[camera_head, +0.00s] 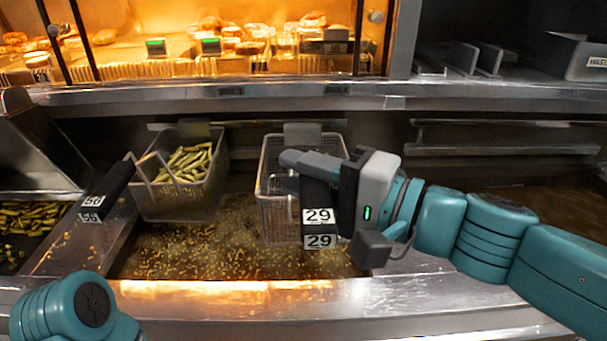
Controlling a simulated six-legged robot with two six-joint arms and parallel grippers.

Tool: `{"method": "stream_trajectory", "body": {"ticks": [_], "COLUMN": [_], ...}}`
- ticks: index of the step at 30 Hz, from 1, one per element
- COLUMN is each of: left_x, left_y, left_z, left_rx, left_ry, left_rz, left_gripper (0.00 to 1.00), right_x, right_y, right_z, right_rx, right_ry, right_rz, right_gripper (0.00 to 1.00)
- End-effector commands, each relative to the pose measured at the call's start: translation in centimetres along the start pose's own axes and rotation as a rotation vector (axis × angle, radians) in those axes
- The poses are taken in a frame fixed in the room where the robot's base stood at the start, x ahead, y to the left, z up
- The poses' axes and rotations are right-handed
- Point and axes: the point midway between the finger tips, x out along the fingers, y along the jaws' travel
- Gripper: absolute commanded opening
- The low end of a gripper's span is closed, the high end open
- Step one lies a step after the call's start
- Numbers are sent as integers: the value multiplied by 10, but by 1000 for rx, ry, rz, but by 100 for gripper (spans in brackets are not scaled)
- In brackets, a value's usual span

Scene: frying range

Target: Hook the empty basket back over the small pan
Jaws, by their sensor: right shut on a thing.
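An empty wire basket (272,165) is above the bubbling oil of the frying pan (190,250), at its right side. Its dark handle, labelled 29 (318,216), points towards me. My right gripper (308,172) is shut on this handle and covers part of the basket's right front. The basket's back plate (302,134) is near the back wall; I cannot tell whether it is hooked there. A second oil pan (490,178) is on the right, partly behind my right arm. I cannot tell which pan is the small one. My left gripper is out of view; only part of that arm shows at lower left.
A second basket (205,195), full of green fried pieces, hangs over the left of the bubbling pan, its handle labelled 56 (93,201). More green pieces lie in a tray (75,199) at far left. Rails (505,151) run behind the right pan. A steel ledge (210,300) is in front.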

Motion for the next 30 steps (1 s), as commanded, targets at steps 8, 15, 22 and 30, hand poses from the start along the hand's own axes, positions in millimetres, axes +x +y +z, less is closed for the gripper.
{"method": "stream_trajectory", "body": {"ticks": [8, 15, 22, 30], "left_x": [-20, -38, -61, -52], "left_y": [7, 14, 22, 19], "left_z": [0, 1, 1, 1], "left_rx": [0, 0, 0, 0], "left_ry": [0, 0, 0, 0], "left_rz": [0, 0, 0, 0], "left_gripper": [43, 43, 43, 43], "right_x": [20, 38, 55, 65], "right_y": [-5, -7, -8, 12], "right_z": [-32, -60, -88, -103], "right_rx": [-1, -1, 0, -5], "right_ry": [1, 0, 2, 0], "right_rz": [1, 1, 1, -2], "right_gripper": [0, 0, 0, 0]}}
